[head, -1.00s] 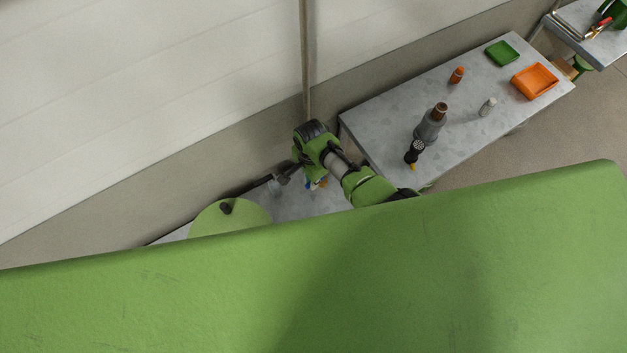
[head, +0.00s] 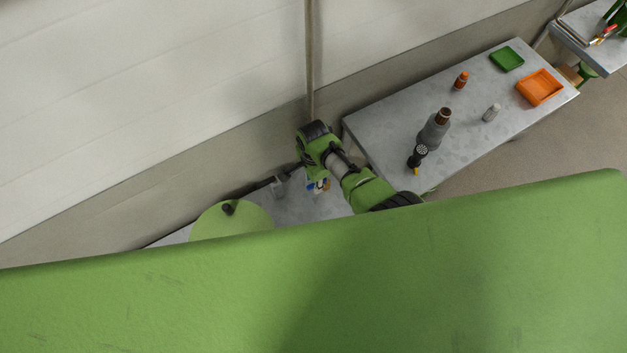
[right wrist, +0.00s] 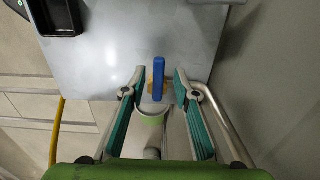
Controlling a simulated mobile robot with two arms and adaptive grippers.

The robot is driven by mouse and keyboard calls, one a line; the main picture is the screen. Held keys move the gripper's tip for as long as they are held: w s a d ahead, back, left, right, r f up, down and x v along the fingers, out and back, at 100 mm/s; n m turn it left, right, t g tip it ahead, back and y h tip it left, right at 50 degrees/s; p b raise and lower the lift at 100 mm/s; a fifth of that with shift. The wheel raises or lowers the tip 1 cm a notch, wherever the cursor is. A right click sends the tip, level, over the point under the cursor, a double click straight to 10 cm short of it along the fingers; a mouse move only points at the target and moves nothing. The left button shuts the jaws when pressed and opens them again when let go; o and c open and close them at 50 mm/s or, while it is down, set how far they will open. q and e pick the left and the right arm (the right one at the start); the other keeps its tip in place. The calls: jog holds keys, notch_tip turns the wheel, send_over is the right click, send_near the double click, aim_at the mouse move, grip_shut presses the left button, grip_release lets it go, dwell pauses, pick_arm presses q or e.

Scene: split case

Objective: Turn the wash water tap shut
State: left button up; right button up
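The tap's blue lever handle (right wrist: 158,77) shows in the right wrist view, upright in the picture, with a brass-yellow part behind it. My right gripper (right wrist: 160,73) is open, with one finger on each side of the handle. A gap shows between each finger and the handle, so it is not gripped. In the head view, small blue and yellow parts (head: 317,186) show just below my right wrist; the fingers there are mostly hidden. My left gripper is not in view.
A grey pipe (right wrist: 222,122) curves close to the right finger. A black tray (right wrist: 55,15) sits on the grey worktop. In the head view, a clear vessel (head: 279,188) stands left of my wrist. A table (head: 385,125) with bottles and an orange tray (head: 539,87) is at right.

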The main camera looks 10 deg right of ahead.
jog(key=shift+s+a+r, duration=0.1)
jog(key=shift+r, duration=0.35)
notch_tip(320, 180, up, 11)
dwell(0.5)
dwell(0.3)
